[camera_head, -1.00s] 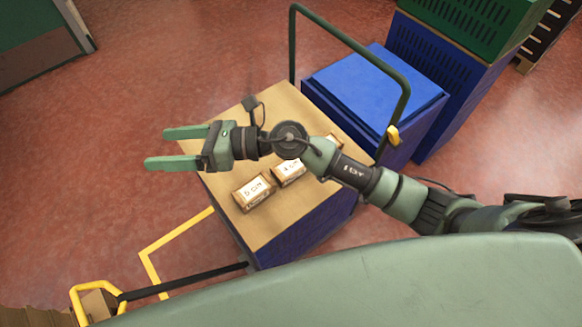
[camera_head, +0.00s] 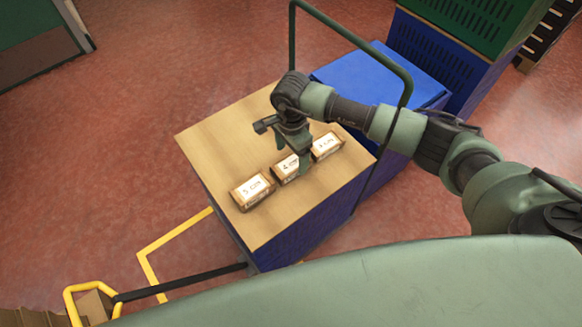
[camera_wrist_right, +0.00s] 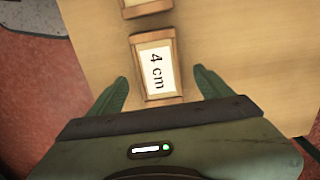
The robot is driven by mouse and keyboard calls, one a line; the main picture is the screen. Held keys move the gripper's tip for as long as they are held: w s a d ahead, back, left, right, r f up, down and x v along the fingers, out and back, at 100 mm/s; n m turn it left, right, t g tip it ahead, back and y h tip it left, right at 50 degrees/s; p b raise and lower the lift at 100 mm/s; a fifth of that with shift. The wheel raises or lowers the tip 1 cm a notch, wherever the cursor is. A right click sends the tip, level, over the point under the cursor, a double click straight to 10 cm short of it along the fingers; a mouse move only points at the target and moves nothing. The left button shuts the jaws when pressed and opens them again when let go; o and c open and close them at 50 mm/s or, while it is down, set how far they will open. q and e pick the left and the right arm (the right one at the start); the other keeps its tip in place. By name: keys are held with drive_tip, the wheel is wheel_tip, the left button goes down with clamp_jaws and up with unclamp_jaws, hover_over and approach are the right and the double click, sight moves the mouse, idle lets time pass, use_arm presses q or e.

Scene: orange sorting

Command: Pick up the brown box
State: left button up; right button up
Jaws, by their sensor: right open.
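Three small brown boxes with white labels stand in a row on a tan tabletop (camera_head: 225,140). Another box (camera_wrist_right: 146,7) shows at the top edge. My left gripper is not in view.
The tabletop sits on a blue base with a dark green rail (camera_head: 405,60). Blue crates (camera_head: 365,78) stand behind at the right. A yellow frame (camera_head: 150,262) lies at the lower left. The tabletop left of the boxes is clear.

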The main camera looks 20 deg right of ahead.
sight(291, 163)
wheel_tip(291, 163, down, 4)
drive_tip(key=shift+s+a+f+b, duration=0.1)
drive_tip(key=shift+a+b, duration=0.05)
drive_tip(key=shift+b, duration=0.8)
drive_tip(key=shift+r, duration=0.2)
drive_tip(key=c, duration=1.6)
